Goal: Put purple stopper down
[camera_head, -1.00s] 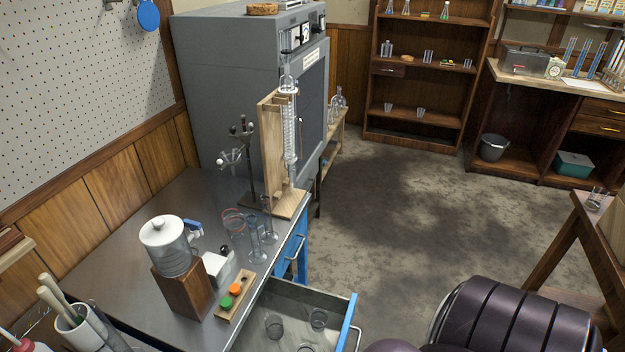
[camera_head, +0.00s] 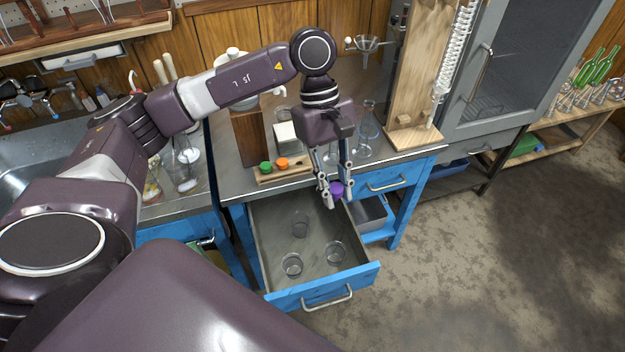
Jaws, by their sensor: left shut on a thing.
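The purple stopper (camera_head: 337,188) is between the fingertips of my left gripper (camera_head: 333,192), which is shut on it. My gripper points down and holds the stopper in the air, in front of the bench edge and by the right side of the open drawer in this view. A wooden stopper rack (camera_head: 297,171) lies on the bench to the left of the gripper. A green stopper (camera_head: 265,168) and an orange stopper (camera_head: 282,164) sit in it. My right gripper is not in view.
The open blue drawer (camera_head: 322,297) holds several glass beakers (camera_head: 300,225). Glassware (camera_head: 364,147) stands on the bench behind my gripper. A wooden stand with a coiled condenser (camera_head: 414,80) rises to the right. A sink (camera_head: 30,150) is at the left.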

